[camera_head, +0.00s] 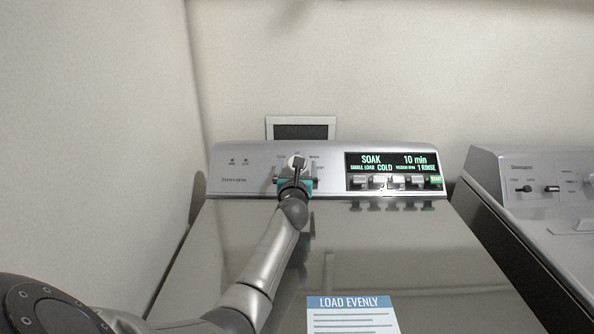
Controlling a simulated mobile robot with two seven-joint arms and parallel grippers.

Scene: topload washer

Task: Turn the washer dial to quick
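The washer's dial (293,160) is a small round knob with a pale face, left of the display on the silver control panel (245,160). Printed labels ring it, too small to read. The lit display (394,162) shows "SOAK", "10 min", "COLD" and "1 RINSE". My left gripper (297,173), with teal parts, is right at the dial, reaching up from below. It covers the dial's lower part. Whether its fingers are closed on the dial is hidden. My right gripper is not in view.
Several silver buttons (378,182) and a green start button (436,181) sit under the display. The flat washer lid (400,250) carries a "LOAD EVENLY" label (352,315). A second machine (540,185) stands at the right. A wall (95,130) is close on the left.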

